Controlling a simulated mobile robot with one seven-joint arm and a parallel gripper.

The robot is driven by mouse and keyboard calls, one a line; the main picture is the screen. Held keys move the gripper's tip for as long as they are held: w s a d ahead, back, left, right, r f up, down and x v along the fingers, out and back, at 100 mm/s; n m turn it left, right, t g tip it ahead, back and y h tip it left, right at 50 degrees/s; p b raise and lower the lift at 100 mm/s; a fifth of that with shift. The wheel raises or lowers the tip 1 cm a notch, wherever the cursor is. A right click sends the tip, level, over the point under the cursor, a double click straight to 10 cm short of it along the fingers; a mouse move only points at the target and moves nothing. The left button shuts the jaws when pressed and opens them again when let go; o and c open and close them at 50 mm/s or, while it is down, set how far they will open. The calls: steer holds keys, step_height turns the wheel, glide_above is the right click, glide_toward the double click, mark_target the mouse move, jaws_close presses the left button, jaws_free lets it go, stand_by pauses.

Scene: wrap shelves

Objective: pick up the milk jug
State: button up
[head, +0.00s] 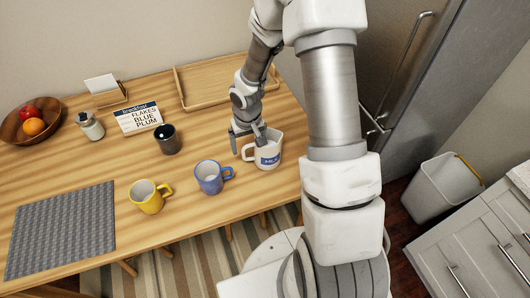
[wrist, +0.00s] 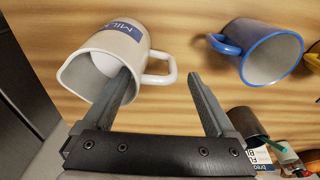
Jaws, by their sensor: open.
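The milk jug (head: 267,154) is white with a blue MILK label. It stands on the table in the head view, and its mouth faces up. In the wrist view the jug (wrist: 112,48) is at the upper left with its handle toward the right. My gripper (head: 248,140) is above the jug's handle side, open and empty. In the wrist view my gripper's fingers (wrist: 160,76) are spread either side of the handle. The left finger overlaps the jug's mouth and the right finger is over bare table. I cannot tell whether either finger touches the jug.
A blue mug (head: 209,178) stands left of the jug, with a yellow mug (head: 147,198) farther left. A dark cup (head: 167,140), a breakfast box (head: 138,118) and a wooden tray (head: 205,80) are behind. A grey mat (head: 62,232) lies at left.

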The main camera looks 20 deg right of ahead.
step_height(320, 180, down, 4)
steer(key=shift+a+f, duration=0.1)
steer(key=shift+w+f, duration=0.15)
steer(key=shift+f, duration=0.4)
jaws_close()
